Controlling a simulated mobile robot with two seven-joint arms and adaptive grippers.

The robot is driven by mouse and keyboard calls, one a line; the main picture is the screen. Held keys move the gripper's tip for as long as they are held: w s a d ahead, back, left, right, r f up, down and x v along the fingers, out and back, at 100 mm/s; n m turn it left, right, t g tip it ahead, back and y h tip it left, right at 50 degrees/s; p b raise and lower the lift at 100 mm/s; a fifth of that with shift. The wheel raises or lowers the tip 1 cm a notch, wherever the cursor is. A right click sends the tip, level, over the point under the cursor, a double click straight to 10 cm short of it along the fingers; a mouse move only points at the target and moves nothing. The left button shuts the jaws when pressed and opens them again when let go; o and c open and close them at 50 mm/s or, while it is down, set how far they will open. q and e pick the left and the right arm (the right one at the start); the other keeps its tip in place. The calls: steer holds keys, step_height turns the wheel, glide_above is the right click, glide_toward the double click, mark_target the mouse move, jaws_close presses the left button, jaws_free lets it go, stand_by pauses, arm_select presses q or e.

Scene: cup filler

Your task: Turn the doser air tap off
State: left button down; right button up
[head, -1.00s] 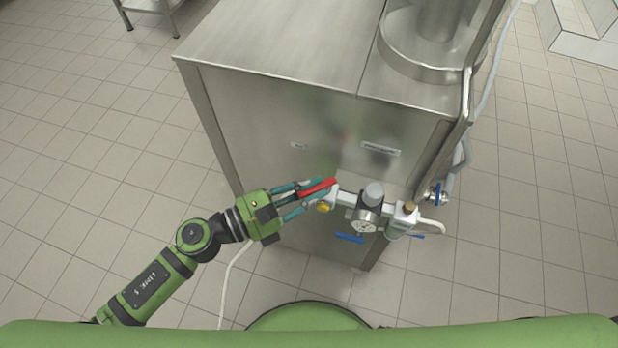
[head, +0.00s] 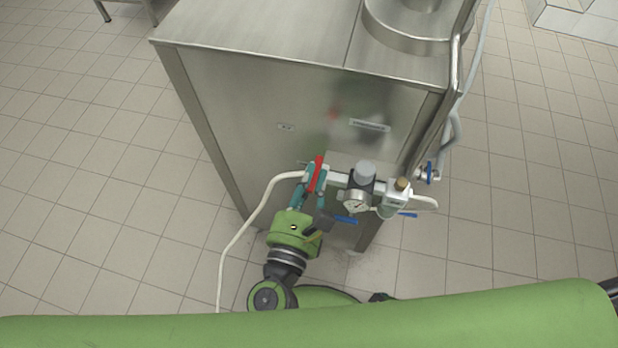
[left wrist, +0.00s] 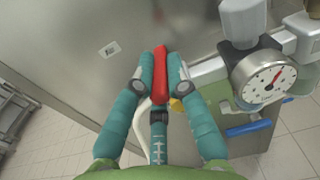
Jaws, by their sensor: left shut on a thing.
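The red tap handle (head: 318,173) sits at the left end of the air line fitted to the steel cabinet's side. In the head view it stands nearly upright, crosswise to the line. My left gripper (head: 312,186) is shut on the red handle, reaching up from below. In the left wrist view the red handle (left wrist: 160,72) lies between the teal fingers (left wrist: 160,84). The tap body is mostly hidden behind the fingers; a bit of yellow shows beside them. My right gripper is not in view.
Right of the tap are a pressure gauge (head: 356,201), a grey regulator knob (head: 365,172) and blue handles (head: 346,219). A blue valve (head: 429,172) is at the cabinet corner. A white hose (head: 262,206) hangs left of the tap.

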arm_select(q)
steer(key=shift+d+f+n+y, duration=0.1)
steer(key=shift+n+y, duration=0.2)
steer(key=shift+y, duration=0.2)
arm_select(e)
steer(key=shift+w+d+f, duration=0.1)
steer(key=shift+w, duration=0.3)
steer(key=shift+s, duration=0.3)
arm_select(q)
steer(key=c, duration=1.5)
jaws_free()
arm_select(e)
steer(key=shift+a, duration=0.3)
arm_select(q)
steer(key=v, duration=1.2)
steer(key=shift+f, duration=0.1)
